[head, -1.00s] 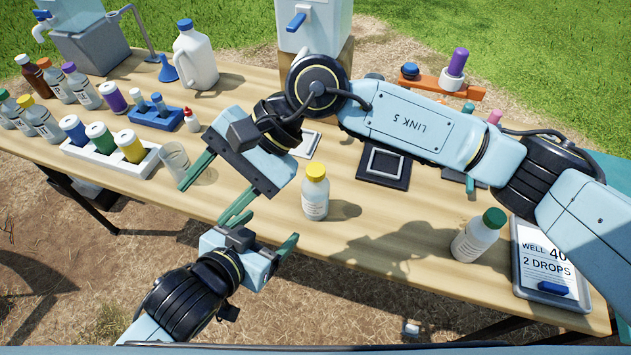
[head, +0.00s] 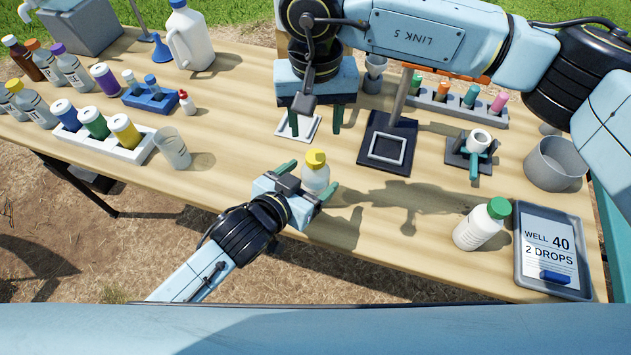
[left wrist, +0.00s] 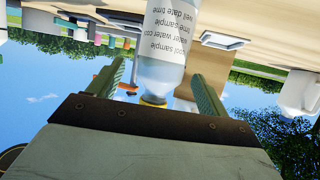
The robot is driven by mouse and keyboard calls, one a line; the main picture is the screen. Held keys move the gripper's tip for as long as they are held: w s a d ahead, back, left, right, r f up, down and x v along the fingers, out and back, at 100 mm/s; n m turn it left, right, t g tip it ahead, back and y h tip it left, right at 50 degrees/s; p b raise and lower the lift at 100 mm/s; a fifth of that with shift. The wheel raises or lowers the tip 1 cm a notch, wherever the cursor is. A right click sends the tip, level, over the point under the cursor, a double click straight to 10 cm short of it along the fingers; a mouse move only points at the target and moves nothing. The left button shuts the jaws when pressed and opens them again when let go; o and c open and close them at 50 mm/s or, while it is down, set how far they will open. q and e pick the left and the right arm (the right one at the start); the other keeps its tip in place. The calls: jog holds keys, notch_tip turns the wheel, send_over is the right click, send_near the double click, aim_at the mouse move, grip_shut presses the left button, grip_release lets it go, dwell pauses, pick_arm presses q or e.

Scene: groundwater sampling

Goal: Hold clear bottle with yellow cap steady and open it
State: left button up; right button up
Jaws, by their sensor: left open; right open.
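The clear bottle with a yellow cap (head: 316,172) stands upright near the front edge of the table. My left gripper (head: 308,184) is open, with one finger on each side of the bottle. In the left wrist view the labelled bottle (left wrist: 165,45) appears upside down between the two green fingers (left wrist: 160,85), with a gap visible on each side. Its yellow cap (left wrist: 152,101) is partly hidden by the gripper body. My right gripper (head: 308,124) is open and empty, fingers pointing down, above and behind the bottle.
An empty clear cup (head: 172,148) and a white rack (head: 146,152) of capped bottles stand to the left. A dark stand base (head: 373,165) lies behind right.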

pick_arm(q)
jog(key=shift+x, duration=2)
